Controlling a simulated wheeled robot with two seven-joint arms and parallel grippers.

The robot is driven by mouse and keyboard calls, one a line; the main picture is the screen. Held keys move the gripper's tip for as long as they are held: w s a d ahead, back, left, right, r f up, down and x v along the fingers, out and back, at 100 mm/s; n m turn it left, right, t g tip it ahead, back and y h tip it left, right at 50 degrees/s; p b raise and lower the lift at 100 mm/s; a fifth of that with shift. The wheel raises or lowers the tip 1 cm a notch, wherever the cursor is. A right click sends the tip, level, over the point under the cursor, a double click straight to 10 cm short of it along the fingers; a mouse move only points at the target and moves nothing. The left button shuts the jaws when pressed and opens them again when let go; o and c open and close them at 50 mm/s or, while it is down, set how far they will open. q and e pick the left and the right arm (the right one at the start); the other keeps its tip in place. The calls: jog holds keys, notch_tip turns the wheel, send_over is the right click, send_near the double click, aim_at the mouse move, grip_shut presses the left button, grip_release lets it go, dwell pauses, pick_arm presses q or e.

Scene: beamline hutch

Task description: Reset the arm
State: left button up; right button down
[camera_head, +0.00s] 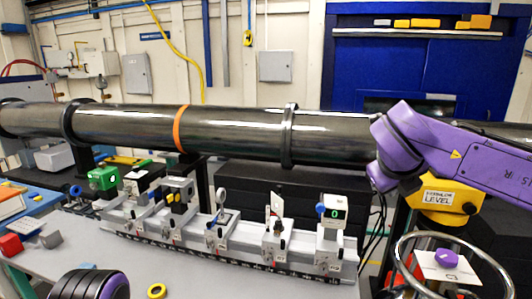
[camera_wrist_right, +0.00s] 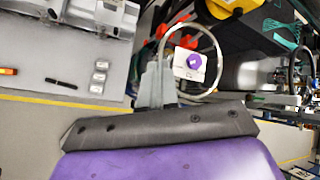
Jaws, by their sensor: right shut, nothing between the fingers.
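My right arm (camera_head: 455,155) comes in purple from the right side of the head view, raised beside the long dark beam pipe (camera_head: 240,132). Its gripper does not show there. In the right wrist view my right gripper (camera_wrist_right: 155,85) has its grey fingers together, with nothing between them. Beyond them is a metal ring (camera_wrist_right: 218,58) around a white card with a purple knob (camera_wrist_right: 193,60). A black and purple part of my left arm (camera_head: 90,284) shows at the bottom left of the head view. The left gripper is out of view.
A rail (camera_head: 225,252) with several optics mounts runs along the grey table (camera_head: 195,280). A green box (camera_head: 103,179) stands at its left and a white box with a green display (camera_head: 333,213) at its right. A yellow unit (camera_head: 440,203) is below my right arm.

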jog(key=w+a+f+n+t+h+b, duration=0.15)
jog(key=f+n, duration=0.35)
jog(key=f, duration=0.6)
jog(key=w+a+f+n+t+y+b, duration=0.1)
jog(key=w+a+f+n+t+b, duration=0.15)
jog(key=f+n, duration=0.6)
jog(key=s+a+f+n+g+y+b, duration=0.1)
jog(key=s+f+n, duration=0.15)
jog(key=f, duration=0.95)
jog(key=s+a+f+n+y+b, duration=0.15)
jog(key=s+f, duration=0.25)
jog(key=f, duration=0.8)
pick_arm(q)
notch_tip(320, 180, down, 14)
jog(key=b, duration=0.7)
jog(key=shift+w+r, duration=0.2)
jog(key=shift+w, duration=0.15)
pick_arm(e)
jog(key=s+d+f+n+g, duration=0.3)
jog(key=s+d+f+n, duration=0.1)
jog(key=s+f, duration=0.8)
jog(key=s+d+f+n+g+h, duration=0.1)
jog(key=s+d+f+n+g, duration=0.3)
jog(key=s+d+f, duration=0.3)
jog(key=s+f+n, duration=0.1)
jog(key=s+f, duration=0.4)
jog(key=s, duration=0.5)
jog(key=shift+s+f, duration=0.35)
